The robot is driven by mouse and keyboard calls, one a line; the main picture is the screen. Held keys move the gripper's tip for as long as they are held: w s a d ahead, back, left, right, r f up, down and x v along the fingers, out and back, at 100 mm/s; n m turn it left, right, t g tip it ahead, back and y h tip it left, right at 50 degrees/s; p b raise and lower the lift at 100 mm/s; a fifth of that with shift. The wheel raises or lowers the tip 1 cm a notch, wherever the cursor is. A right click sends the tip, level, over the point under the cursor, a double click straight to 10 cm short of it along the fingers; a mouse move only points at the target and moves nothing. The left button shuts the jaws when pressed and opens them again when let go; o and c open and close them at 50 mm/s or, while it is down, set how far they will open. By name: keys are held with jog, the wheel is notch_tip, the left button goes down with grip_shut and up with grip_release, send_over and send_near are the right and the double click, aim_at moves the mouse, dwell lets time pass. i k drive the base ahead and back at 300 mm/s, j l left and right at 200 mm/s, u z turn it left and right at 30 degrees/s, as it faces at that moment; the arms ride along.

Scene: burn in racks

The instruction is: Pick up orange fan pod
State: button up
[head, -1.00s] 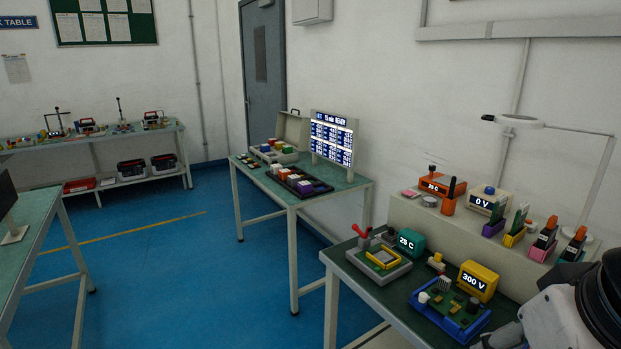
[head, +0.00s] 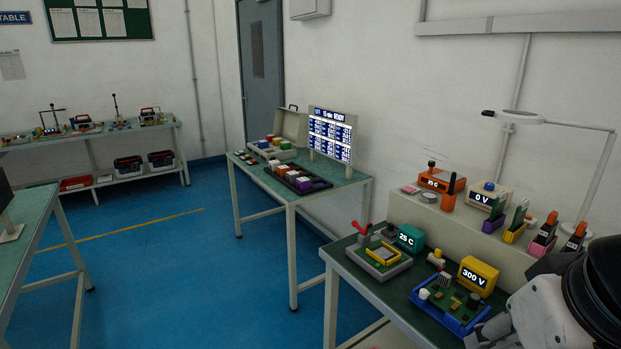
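Several small coloured pods stand in a dark tray (head: 322,186) on the middle table, in the head view. An orange-brown pod (head: 291,174) sits among white and purple ones there; it is too small to tell whether it is a fan pod. More coloured pods sit in an open beige case (head: 292,129) behind the tray. My arm enters at the lower right, over the near bench and far from the tray. My gripper (head: 490,333) shows only in part at the bottom edge, and its fingertips cannot be made out.
The near bench (head: 352,277) holds a grey fixture, a teal 25 C meter, a yellow 300 V meter (head: 478,277) and a blue board tray. A lit screen (head: 331,136) stands behind the pods. Blue floor (head: 190,260) is clear left of the middle table.

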aim_at(281, 169)
jog(key=i+j+u, duration=0.4)
jog(key=i, duration=0.25)
jog(key=i+u, duration=0.4)
jog(key=i, duration=1.15)
jog(key=i+j+z, duration=0.1)
jog(key=i, duration=0.75)
jog(key=i+j+z, duration=0.1)
jog(key=i+z, duration=0.25)
jog(key=i+j+z, duration=0.15)
jog(key=i+z, duration=0.2)
jog(key=i+j+z, duration=0.3)
